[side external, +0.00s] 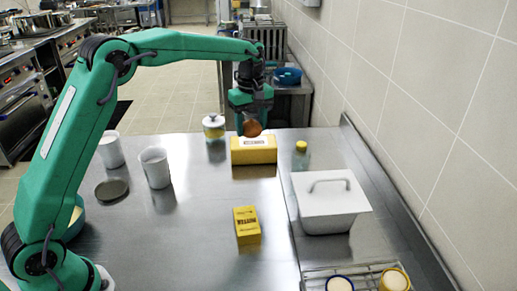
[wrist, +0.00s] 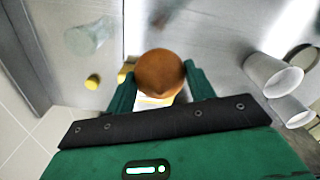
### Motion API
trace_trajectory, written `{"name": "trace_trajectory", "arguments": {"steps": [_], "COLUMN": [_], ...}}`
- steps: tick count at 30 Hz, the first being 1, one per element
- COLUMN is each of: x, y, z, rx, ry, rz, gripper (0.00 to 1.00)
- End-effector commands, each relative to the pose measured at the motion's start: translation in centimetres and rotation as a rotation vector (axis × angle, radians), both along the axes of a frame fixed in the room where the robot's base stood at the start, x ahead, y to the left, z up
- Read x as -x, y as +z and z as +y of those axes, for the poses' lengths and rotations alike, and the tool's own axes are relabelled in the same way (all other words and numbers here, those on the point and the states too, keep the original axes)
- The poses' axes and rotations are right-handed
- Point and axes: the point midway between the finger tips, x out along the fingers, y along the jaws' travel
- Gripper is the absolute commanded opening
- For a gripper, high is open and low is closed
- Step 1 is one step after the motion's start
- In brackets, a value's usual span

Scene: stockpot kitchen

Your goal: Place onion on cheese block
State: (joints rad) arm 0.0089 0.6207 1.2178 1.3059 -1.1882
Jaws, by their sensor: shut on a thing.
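My gripper (side external: 250,118) points down above the cheese block (side external: 254,155) and is shut on the brown onion (side external: 252,129). The cheese block is a yellow block with a white label, lying near the far edge of the steel table. In the side view the onion overlaps the block's top edge; I cannot tell whether they touch. In the wrist view the onion (wrist: 160,72) sits between the two green fingers of my gripper (wrist: 160,85). It hides most of what lies beneath, and only a pale and yellow patch of the cheese block (wrist: 153,101) shows.
A lidded glass jar (side external: 214,126) stands left of the block, and a yellow-capped bottle (side external: 301,157) right of it. A white lidded box (side external: 328,201) is at right, a yellow butter box (side external: 247,224) in front, white cups (side external: 155,167) at left. The table's middle is mostly clear.

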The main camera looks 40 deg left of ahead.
Motion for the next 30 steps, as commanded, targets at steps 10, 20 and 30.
{"name": "trace_trajectory", "arguments": {"steps": [10,20,30], "x": [-0.7,-2.5,-4.1], "y": [-1.1,-4.3,-6.8], "z": [1.8,6.7,10.6], "rx": [0.0,0.0,0.0], "ry": [0.003,0.003,0.001], "rz": [0.0,0.0,-0.001], "gripper": [0.29,0.29,0.29]}}
